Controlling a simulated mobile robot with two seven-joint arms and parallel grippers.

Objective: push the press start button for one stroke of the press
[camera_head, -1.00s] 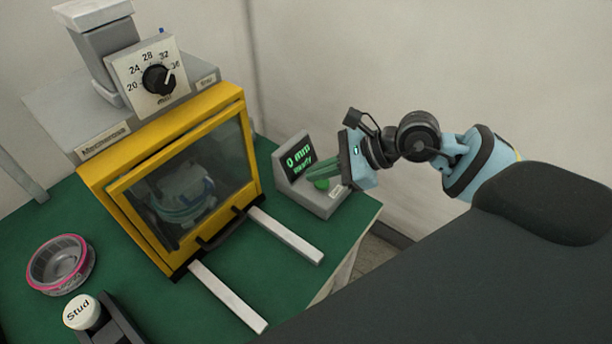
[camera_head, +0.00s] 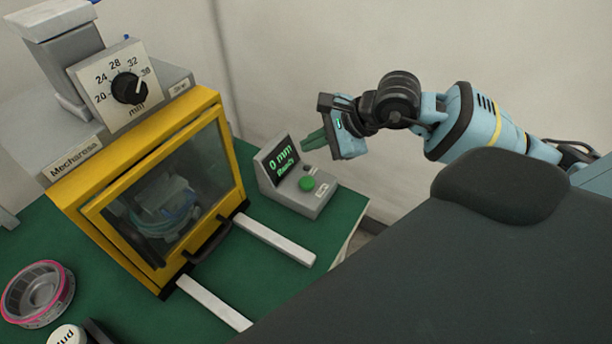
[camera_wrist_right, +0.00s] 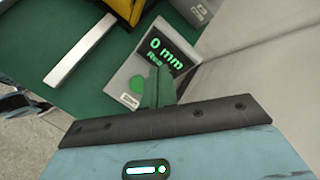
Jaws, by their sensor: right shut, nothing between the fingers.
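The press start button (camera_head: 307,184) is a round green button on a small grey control box (camera_head: 314,204). The box's tilted screen (camera_head: 283,162) reads "0 mm" and "Ready". My right gripper (camera_head: 306,145) is shut and empty, with green fingers above and behind the button, apart from it in the head view. In the right wrist view the button (camera_wrist_right: 137,83) shows left of the shut fingers (camera_wrist_right: 158,88), which cover part of the screen's lower line. The press (camera_head: 165,190) has a yellow frame with a closed glass door; a part inside shows dimly. My left gripper is out of view.
A dial box (camera_head: 118,83) with a black knob stands on the press. Two pale rails (camera_head: 272,240) run out from the press door over the green table (camera_head: 255,275). A pink-rimmed round container (camera_head: 38,293) sits at lower left. A wall is behind the control box.

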